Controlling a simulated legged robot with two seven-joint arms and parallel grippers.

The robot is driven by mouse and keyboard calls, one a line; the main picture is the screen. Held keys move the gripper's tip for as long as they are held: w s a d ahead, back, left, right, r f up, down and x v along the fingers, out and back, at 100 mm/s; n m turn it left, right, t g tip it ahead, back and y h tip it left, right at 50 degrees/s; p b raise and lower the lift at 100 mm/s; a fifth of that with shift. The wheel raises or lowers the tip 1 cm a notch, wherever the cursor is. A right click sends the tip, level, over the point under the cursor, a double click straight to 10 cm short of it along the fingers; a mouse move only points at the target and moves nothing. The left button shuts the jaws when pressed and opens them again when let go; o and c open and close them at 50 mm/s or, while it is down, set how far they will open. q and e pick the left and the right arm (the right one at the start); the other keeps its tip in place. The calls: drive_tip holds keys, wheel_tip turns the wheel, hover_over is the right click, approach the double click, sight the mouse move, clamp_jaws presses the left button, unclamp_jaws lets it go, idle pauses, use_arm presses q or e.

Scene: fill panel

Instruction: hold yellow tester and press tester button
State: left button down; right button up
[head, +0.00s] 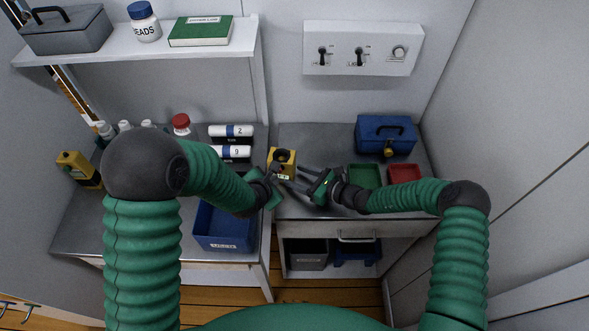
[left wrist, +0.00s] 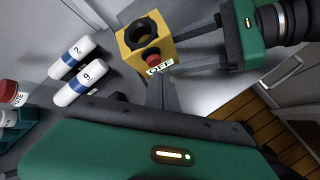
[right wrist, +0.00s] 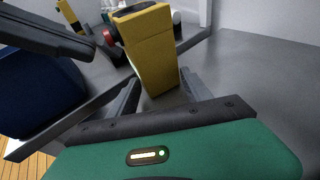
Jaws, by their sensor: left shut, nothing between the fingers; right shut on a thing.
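The yellow tester (head: 285,157) stands upright above the right part of the worktop. It has a black ring on top, a red button (left wrist: 151,59) and a label reading OFF (left wrist: 160,67). My right gripper (head: 291,176) is shut on the tester's lower body, with one finger on each side in the right wrist view (right wrist: 158,88). My left gripper (head: 275,173) is shut and empty, its fingertips close to the red button in the left wrist view (left wrist: 157,80). I cannot tell whether they touch the button.
Two white cylinders, marked 2 (head: 232,131) and 9 (head: 233,151), lie left of the tester. A blue bin (head: 224,228) is at front left. Green (head: 364,175) and red (head: 404,173) trays and a blue toolbox (head: 385,134) are on the right. Another yellow device (head: 78,168) stands far left.

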use_arm(q)
drive_tip(key=shift+s, duration=0.1)
drive_tip(key=s, duration=0.3)
drive_tip(key=s+a, duration=0.1)
drive_tip(key=s, duration=0.1)
drive_tip(key=shift+s, duration=0.35)
use_arm(e)
drive_tip(key=o, duration=1.1)
drive_tip(key=shift+c, duration=0.2)
